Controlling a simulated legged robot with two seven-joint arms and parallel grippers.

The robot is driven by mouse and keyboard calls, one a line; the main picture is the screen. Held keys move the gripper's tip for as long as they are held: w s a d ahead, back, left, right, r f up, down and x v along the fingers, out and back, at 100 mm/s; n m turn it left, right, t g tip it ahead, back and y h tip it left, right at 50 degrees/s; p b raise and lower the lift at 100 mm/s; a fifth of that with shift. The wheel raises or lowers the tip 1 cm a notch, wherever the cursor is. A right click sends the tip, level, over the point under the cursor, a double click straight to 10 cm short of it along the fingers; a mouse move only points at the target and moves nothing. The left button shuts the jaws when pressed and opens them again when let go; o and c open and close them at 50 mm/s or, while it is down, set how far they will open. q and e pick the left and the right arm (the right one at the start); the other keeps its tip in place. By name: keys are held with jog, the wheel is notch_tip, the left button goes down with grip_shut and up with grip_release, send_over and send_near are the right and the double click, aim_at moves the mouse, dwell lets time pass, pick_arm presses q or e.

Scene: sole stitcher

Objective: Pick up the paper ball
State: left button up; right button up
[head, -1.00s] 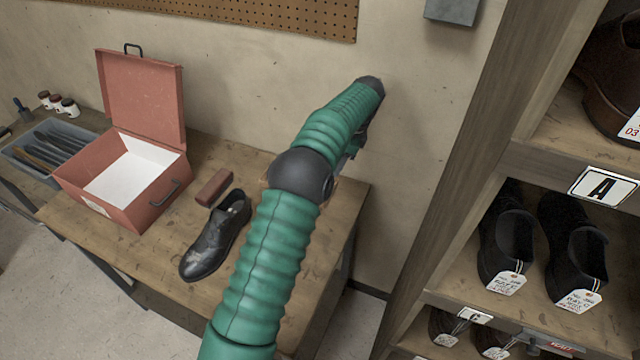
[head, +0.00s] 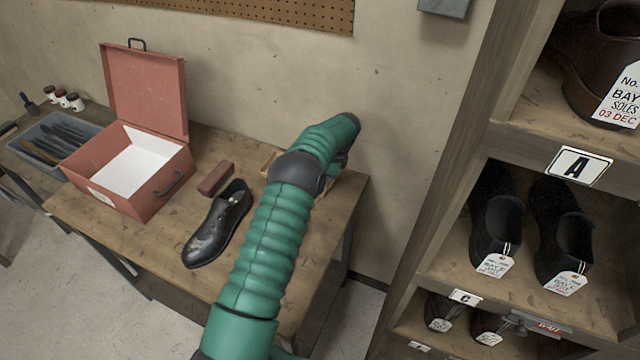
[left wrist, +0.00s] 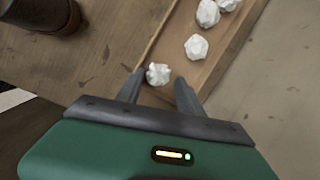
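Several crumpled white paper balls lie in a shallow wooden tray (left wrist: 212,70) in the left wrist view. The nearest paper ball (left wrist: 158,74) is at the tray's near end, between the tips of my left gripper (left wrist: 160,85). The gripper's two fingers are apart, and I cannot tell whether either touches the ball. Another paper ball (left wrist: 196,47) lies farther along the tray. In the head view, my green arm covers most of the tray (head: 267,165), and the paper balls are hidden. My right gripper is in neither view.
A black shoe (head: 217,226), a reddish-brown block (head: 215,178) and an open red box (head: 160,190) stand on the workbench (head: 150,235). A wooden shelf (head: 530,130) with tagged shoes is at right.

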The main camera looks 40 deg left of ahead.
pick_arm(q)
jog(key=shift+s+d+f, duration=0.15)
jog(key=shift+f, duration=0.25)
jog(key=shift+s+d+f, duration=0.1)
jog(key=shift+s+f, duration=0.05)
jog(key=shift+f, duration=0.4)
jog(key=shift+w+a+f, duration=0.25)
jog(key=shift+a, duration=0.1)
jog(key=shift+s+a, duration=0.15)
jog(key=shift+a, duration=0.05)
jog(key=c, duration=0.5)
grip_shut()
jog(key=shift+d, duration=0.2)
